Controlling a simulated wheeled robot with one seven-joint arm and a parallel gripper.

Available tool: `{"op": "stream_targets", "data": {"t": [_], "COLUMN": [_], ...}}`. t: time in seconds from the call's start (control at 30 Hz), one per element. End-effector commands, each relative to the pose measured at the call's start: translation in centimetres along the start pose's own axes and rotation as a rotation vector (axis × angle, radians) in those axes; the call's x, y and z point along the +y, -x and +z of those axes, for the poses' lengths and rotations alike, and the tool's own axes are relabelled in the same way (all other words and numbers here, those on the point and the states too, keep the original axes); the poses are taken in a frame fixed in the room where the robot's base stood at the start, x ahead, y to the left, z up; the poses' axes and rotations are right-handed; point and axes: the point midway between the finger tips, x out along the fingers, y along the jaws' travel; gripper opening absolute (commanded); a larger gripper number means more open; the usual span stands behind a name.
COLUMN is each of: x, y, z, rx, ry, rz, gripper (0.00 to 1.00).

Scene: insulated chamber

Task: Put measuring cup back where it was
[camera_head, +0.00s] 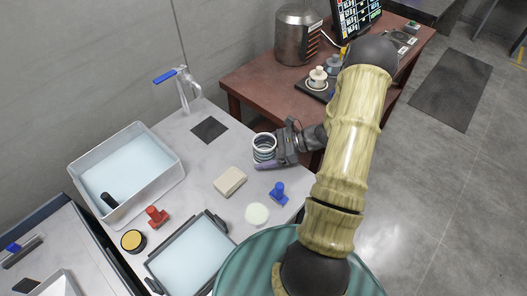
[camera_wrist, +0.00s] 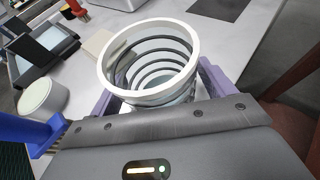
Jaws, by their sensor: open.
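The measuring cup (camera_head: 264,142) is a white round cup with dark rings around its inside. It is near the right edge of the pale counter and looks upright. In the wrist view the cup (camera_wrist: 150,62) sits between the purple fingers of my gripper (camera_wrist: 160,90). In the head view my gripper (camera_head: 266,152) reaches in from the right with its fingers around the cup. The jaws are open. The cup's base is mostly hidden, so I cannot tell whether it touches the counter. A dark square mat (camera_head: 209,129) lies bare behind and left of the cup.
A beige block (camera_head: 230,181), a blue-handled item (camera_head: 278,193) and a pale round disc (camera_head: 257,214) lie near the gripper. A white tub (camera_head: 131,170), red-handled item (camera_head: 156,216) and framed tray (camera_head: 192,257) are further left. A tap (camera_head: 184,90) stands behind.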

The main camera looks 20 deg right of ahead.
Motion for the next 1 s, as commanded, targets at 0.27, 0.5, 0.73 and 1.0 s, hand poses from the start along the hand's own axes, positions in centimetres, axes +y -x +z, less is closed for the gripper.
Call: {"op": "stream_targets", "data": {"t": [0.27,0.5,0.73,1.0], "x": [-0.1,-0.1,-0.1,0.0], "y": [1.6,6.1,10.4,12.2], "z": [0.6,0.7,0.5,0.3], "rx": [-0.001,0.001,0.001,0.0], "ry": [0.001,-0.001,0.0,0.0], "rz": [-0.003,-0.003,-0.003,0.001], "gripper": [0.82,0.82,0.82,0.82]}}
